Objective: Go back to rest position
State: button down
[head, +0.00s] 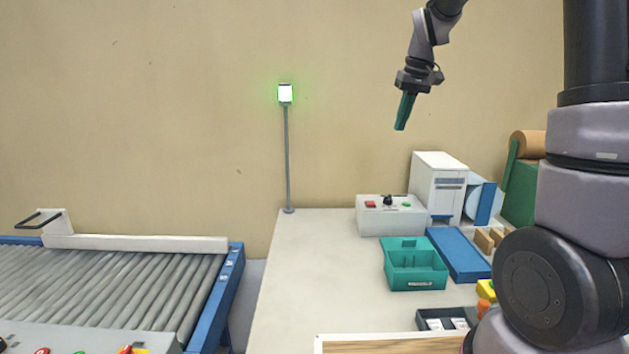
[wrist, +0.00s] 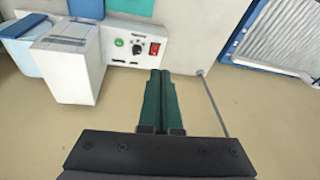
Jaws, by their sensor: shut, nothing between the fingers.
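My gripper (head: 403,112) hangs from the arm high above the table in the head view, in front of the plain wall. Its green fingers point down and are pressed together with nothing between them. In the wrist view the gripper (wrist: 160,76) shows the two green fingers side by side and closed. No object is near the fingertips.
A white table (head: 310,270) holds a teal bin (head: 416,278), a control box (head: 390,216), a white printer-like box (head: 437,185) and a blue tray (head: 459,255). A roller conveyor (head: 110,290) stands at left.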

jog(key=s+d+r+m+t, duration=0.1)
jog(key=s+r+m+t, duration=0.1)
jog(key=s, duration=1.1)
jog(key=s+d+r+m+t, duration=0.1)
jog(key=s+r+m+t, duration=0.1)
jog(key=s, duration=1.1)
jog(key=shift+s+r+m, duration=0.2)
jog(key=shift+r+m, duration=0.25)
jog(key=shift+m, duration=0.45)
